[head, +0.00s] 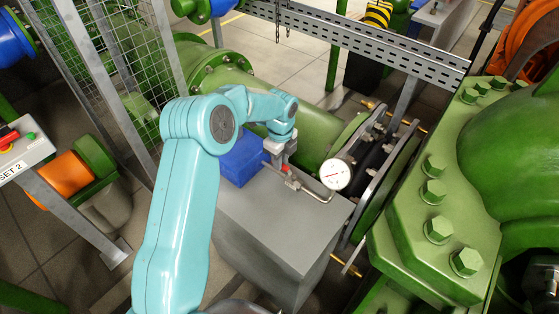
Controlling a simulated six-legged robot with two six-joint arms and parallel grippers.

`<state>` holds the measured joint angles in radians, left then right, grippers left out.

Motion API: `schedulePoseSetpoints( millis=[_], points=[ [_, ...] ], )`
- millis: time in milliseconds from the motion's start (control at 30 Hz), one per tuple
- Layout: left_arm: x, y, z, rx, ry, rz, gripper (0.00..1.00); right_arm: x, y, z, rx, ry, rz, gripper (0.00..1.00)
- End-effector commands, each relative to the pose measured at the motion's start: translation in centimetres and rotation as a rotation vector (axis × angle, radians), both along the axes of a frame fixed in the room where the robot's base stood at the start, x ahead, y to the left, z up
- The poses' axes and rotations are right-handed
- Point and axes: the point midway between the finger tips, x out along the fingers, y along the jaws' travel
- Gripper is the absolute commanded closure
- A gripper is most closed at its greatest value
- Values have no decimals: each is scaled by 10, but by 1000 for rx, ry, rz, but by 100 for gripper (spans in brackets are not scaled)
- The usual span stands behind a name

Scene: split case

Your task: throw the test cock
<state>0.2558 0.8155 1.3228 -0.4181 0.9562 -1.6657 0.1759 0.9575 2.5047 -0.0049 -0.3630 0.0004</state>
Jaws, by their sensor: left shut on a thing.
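My left arm comes in from the left, and its gripper (278,160) is at a small test cock (291,182) with a red part and thin pipework. The gripper is shut on the cock, beside a blue block (241,158). A round white pressure gauge (336,174) stands on the pipe to the right of the cock. The gripper's fingertips are small here and partly hidden by the wrist. My right gripper is not in view.
A grey plinth (268,228) stands below the cock. A large green bolted casing (435,215) fills the right side. A perforated grey rail (370,45) crosses behind. A mesh guard (125,50) and a control box (22,150) are at left.

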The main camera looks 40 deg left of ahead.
Motion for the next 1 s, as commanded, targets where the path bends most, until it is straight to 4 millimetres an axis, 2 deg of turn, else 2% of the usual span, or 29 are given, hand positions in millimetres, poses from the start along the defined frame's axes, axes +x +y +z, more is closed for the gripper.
schedulePoseSetpoints(
  millis=[500,533,600,867,1000],
  points=[
    [2,2,2,3,-6,-21,100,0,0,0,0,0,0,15],
    [2,2,2,3,-6,-21,76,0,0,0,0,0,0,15],
    [2,1,2,3,-6,-21,53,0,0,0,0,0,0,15],
    [2,0,1,2,-3,-19,53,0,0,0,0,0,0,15],
    [2,1,9,3,-6,-19,53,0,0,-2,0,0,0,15]
  ],
)
